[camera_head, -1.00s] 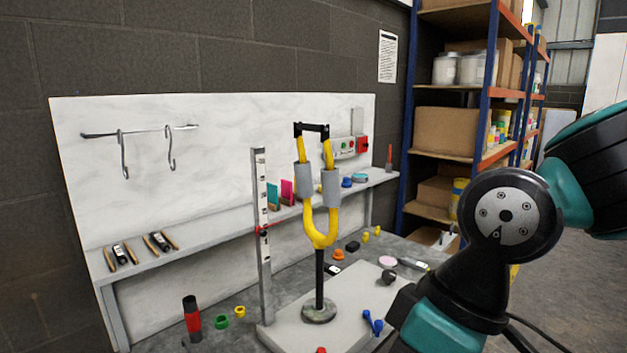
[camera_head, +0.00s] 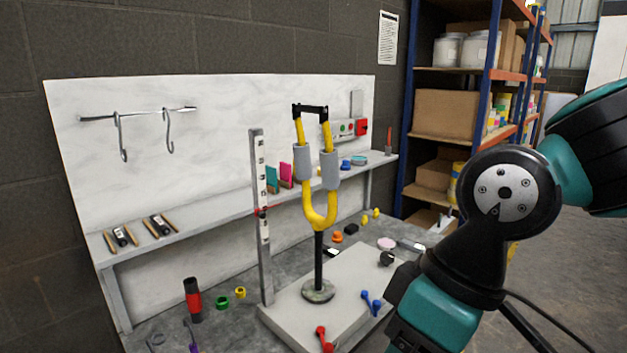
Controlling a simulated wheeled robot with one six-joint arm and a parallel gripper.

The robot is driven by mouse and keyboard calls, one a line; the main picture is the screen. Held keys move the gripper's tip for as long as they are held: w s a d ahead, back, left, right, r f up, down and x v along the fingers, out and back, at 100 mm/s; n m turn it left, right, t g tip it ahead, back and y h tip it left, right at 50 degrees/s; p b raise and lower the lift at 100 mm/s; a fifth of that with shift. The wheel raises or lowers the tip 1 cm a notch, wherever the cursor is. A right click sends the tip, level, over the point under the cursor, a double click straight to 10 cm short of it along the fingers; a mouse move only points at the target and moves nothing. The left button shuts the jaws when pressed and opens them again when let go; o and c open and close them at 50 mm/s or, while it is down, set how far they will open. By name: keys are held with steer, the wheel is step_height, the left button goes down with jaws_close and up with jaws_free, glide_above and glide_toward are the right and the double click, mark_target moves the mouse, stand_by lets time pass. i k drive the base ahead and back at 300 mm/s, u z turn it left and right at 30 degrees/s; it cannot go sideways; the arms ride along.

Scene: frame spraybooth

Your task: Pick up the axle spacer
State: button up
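A yellow bicycle fork (camera_head: 320,212) with grey sleeves stands with its two tips up on a black post with a round base. A black bar (camera_head: 310,111) spans the two fork tips; it looks like the axle spacer, but I cannot be sure. My arm enters from the right and reaches down toward the bottom edge, right of the fork. Its gripper fingers do not show, so I cannot see what they hold. The arm hides part of the bench's right side.
The post stands on a pale slab (camera_head: 284,317) on the grey bench. A tall ruler (camera_head: 261,215) is left of the fork. Red and blue tools (camera_head: 371,303), a black-and-red cylinder (camera_head: 193,300) and small coloured caps lie around. A shelf (camera_head: 155,242) runs behind; racking (camera_head: 408,110) stands right.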

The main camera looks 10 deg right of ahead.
mark_target(303, 108)
steer(key=u, duration=0.5)
steer(key=k, duration=0.6)
steer(key=u, duration=0.2)
steer(key=i, duration=0.85)
steer(key=z, duration=0.7)
steer(key=i, duration=1.05)
steer(key=z, duration=0.15)
